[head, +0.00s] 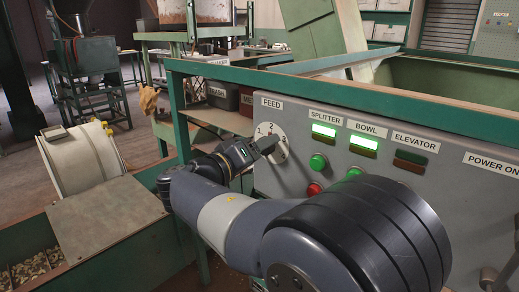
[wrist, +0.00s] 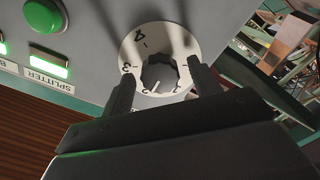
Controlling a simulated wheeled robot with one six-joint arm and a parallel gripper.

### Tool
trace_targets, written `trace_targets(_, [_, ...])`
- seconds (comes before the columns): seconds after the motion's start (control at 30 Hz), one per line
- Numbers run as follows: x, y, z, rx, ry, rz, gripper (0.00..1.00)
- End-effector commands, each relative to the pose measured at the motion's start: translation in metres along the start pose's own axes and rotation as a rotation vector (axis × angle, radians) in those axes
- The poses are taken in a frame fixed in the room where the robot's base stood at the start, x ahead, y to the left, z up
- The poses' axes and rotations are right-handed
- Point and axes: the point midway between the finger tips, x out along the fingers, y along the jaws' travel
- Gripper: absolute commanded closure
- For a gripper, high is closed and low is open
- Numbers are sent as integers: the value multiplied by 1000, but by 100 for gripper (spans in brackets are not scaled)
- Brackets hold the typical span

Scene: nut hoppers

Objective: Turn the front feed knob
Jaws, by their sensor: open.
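The feed knob (wrist: 160,72) is a dark, faceted knob on a white numbered dial (wrist: 143,41) in the wrist view, where the panel appears turned over. In the head view the dial (head: 283,149) sits under the FEED label (head: 271,103); the knob is mostly hidden there by my gripper (head: 262,146). My gripper (wrist: 162,88) is open in the wrist view, one finger on each side of the knob. Small gaps seem to show between fingers and knob; I cannot tell whether either touches. The knob's exact pointer setting is unclear.
The grey panel carries lit SPLITTER (head: 324,131) and BOWL (head: 363,143) lamps, an unlit ELEVATOR lamp (head: 410,158), a green button (head: 318,161) and a red button (head: 314,189) close right of the dial. A green rail (head: 330,92) runs above the panel.

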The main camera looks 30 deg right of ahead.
Motion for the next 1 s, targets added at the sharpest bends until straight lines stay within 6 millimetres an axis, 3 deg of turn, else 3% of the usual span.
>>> trace_targets(0.1, [0,0,0,0,0,0,42])
trace_targets(0.63, [0,0,0,0,0,0,85])
trace_targets(1.0, [0,0,0,-63,0,0,86])
